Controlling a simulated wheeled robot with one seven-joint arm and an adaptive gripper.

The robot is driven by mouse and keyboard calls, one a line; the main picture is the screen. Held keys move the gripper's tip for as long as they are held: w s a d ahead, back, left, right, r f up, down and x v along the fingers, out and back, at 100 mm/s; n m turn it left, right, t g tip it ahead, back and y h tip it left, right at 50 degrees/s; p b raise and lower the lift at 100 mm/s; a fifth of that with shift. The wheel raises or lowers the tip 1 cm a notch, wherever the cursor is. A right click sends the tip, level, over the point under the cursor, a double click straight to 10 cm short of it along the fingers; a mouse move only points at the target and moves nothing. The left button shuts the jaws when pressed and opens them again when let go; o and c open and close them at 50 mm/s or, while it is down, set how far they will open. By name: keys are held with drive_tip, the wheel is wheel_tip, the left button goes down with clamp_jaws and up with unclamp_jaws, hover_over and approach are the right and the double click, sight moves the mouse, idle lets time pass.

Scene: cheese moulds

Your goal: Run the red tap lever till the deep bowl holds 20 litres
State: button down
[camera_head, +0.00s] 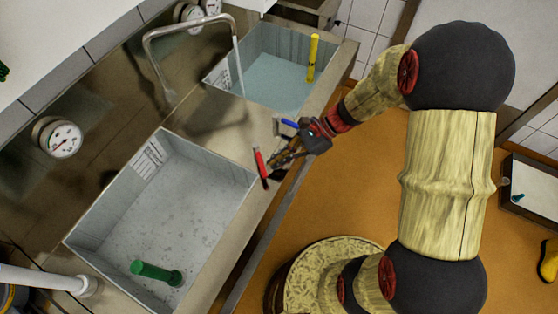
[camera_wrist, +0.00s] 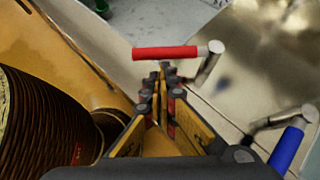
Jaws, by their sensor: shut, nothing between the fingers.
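The red tap lever (camera_head: 261,163) sticks out by the counter's front edge, between two sunken bowls. It also shows in the wrist view (camera_wrist: 165,52), lying crosswise just beyond my fingertips. My gripper (camera_head: 274,166) is shut and empty beside the lever; whether it touches cannot be told. Its closed fingertips show in the wrist view (camera_wrist: 165,72). The near bowl (camera_head: 208,157) has a scale on its wall and a green standpipe (camera_head: 155,271); no clear water surface shows. The far bowl (camera_head: 325,75) holds bluish water around a yellow standpipe (camera_head: 312,58). Which bowl is deeper is unclear, and the scale marks are unreadable.
A blue lever (camera_head: 290,123) stands close to my gripper, also in the wrist view (camera_wrist: 287,148). A bent metal spout (camera_head: 190,27) arches toward the far bowl. A round gauge (camera_head: 58,138) sits at the back left. Orange floor (camera_head: 330,205) lies in front of the counter.

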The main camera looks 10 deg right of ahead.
sight(265, 170)
drive_tip(key=shift+s+a, duration=0.1)
drive_tip(key=shift+s+a+m+t, duration=0.1)
drive_tip(key=shift+a+m+t, duration=0.05)
drive_tip(key=shift+m+t, duration=0.2)
drive_tip(key=shift+s+a+m+t+p, duration=0.25)
drive_tip(key=shift+a+m+t+p, duration=0.1)
drive_tip(key=shift+m+p, duration=0.15)
drive_tip(key=shift+s+a+m+t, duration=0.2)
drive_tip(key=shift+a+m+t, duration=0.25)
drive_tip(key=shift+m+t, duration=0.15)
drive_tip(key=shift+s+a+m+t, duration=0.2)
drive_tip(key=shift+a+m+t, duration=0.25)
drive_tip(key=shift+m, duration=0.2)
drive_tip(key=shift+s+a, duration=0.2)
drive_tip(key=shift+a, duration=0.8)
